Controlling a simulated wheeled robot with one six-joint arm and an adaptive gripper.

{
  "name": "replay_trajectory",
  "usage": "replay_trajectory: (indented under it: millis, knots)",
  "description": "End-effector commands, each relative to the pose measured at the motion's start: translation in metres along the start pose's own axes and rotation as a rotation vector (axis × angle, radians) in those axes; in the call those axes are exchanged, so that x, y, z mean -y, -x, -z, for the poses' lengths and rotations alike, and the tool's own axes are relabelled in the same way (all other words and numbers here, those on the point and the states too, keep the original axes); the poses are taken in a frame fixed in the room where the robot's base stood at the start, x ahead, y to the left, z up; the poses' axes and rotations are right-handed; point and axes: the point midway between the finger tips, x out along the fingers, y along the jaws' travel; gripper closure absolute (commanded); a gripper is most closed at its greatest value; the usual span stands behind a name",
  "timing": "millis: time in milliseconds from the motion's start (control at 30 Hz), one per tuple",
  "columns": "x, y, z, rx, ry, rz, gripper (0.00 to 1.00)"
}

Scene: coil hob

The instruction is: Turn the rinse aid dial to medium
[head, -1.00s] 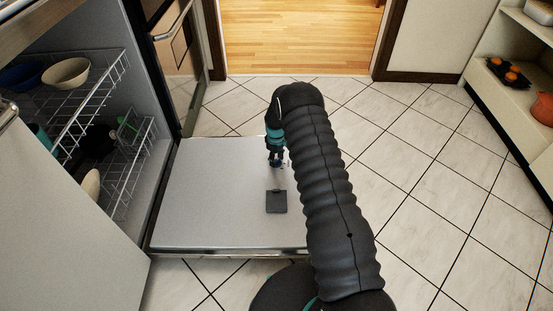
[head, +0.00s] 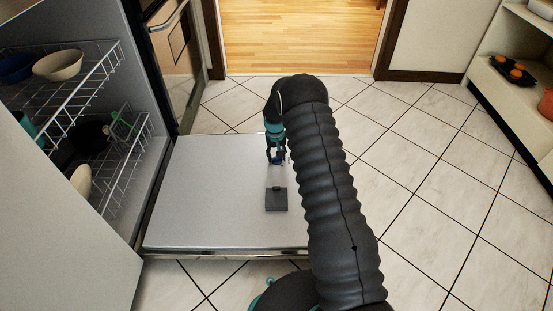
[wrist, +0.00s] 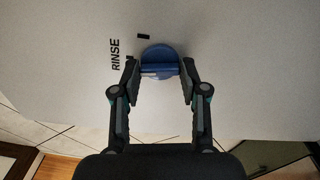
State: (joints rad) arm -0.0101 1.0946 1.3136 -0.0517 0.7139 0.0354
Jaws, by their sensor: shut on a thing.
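The rinse aid dial (wrist: 160,54) is a round blue knob with a raised bar across it, set in the open dishwasher door (head: 200,205). In the wrist view, the word RINSE and small dark marks are printed on the door to the left of and above the dial. My gripper (wrist: 160,70) is shut on the dial's bar, with one finger at each end of it. In the head view, my gripper (head: 276,160) points down at the door, and the dial is mostly hidden by the fingers. The dial's exact setting cannot be read.
A dark square flap (head: 276,200) is on the door, nearer than the gripper. Dish racks (head: 88,100) with bowls are in the open dishwasher at left. Tiled floor (head: 420,170) is clear at right, with shelves (head: 520,70) beyond.

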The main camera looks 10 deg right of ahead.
Motion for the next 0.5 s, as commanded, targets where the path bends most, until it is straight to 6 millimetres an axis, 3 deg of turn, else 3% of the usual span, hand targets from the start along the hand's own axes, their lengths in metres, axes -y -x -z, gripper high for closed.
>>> replay_trajectory:
  millis: [500]
  knots:
    - [0.0000,-0.0003,0.0005,-0.001,-0.200,-0.006,0.91]
